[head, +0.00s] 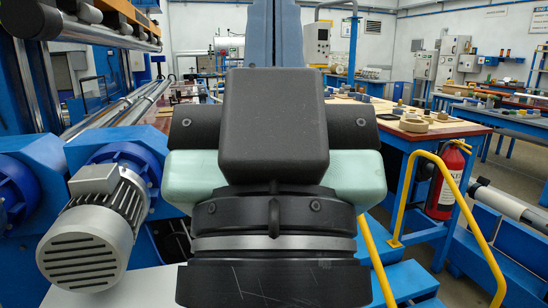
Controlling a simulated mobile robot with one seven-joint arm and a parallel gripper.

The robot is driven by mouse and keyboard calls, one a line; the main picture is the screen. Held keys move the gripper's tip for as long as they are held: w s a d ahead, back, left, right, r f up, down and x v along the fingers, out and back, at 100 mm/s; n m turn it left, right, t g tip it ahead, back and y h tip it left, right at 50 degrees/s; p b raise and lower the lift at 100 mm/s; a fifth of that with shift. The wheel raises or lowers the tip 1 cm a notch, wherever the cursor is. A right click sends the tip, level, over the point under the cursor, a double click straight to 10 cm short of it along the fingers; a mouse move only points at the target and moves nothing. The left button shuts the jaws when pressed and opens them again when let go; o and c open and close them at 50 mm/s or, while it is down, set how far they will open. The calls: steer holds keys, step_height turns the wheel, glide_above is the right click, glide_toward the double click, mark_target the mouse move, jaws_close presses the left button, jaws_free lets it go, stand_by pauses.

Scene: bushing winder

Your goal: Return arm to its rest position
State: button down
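A large part of my own arm fills the middle of the head view, close to the camera. It has a black block on top, pale green padded parts at both sides and black and grey rings below. No gripper fingers show, and I cannot see whether my gripper is open or shut. My arm hides much of what lies behind it.
A grey motor (90,235) on blue machinery stands close at left, with long metal rollers (120,110) behind. At right are a yellow handrail (462,205), a red fire extinguisher (446,182) and a workbench (440,130) with parts on it.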

step_height(320, 180, up, 24)
steer(key=p, duration=2.1)
steer(key=shift+p, duration=0.35)
